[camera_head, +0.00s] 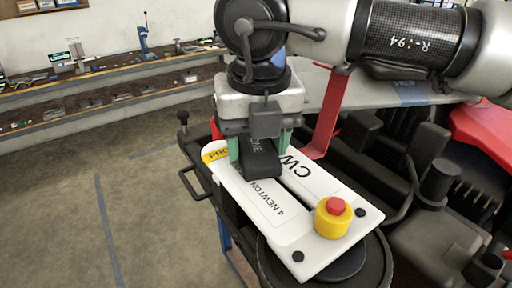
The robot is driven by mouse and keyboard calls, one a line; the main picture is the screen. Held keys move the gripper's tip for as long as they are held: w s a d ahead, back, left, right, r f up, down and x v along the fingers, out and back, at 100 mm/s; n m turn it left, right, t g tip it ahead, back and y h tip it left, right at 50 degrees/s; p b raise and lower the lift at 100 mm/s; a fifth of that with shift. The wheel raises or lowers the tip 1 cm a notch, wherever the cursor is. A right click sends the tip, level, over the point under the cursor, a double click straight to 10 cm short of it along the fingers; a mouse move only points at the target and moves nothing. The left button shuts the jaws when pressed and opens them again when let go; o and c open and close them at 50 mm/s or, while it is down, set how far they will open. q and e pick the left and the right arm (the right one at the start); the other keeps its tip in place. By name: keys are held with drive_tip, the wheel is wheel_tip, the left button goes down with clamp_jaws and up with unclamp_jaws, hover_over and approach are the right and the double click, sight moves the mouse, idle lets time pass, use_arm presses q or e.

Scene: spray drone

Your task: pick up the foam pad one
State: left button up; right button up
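A dark block with faint white lettering, which may be the foam pad (262,163), sits at the upper part of a white panel (316,255) printed with black text. My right gripper (260,148) comes down from above, its green fingertips on either side of the dark block. The fingers stand well apart with the block between them. I cannot tell whether they press on it. My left gripper is not in view.
A yellow emergency button with a red cap (334,217) stands on the white panel. A red strap (329,112) hangs just right of the gripper. Dark machine parts crowd the right side. Shelves with small tools (110,84) line the back wall. The floor at left is clear.

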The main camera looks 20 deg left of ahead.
drive_tip(key=c, duration=0.5)
drive_tip(key=shift+r, duration=0.1)
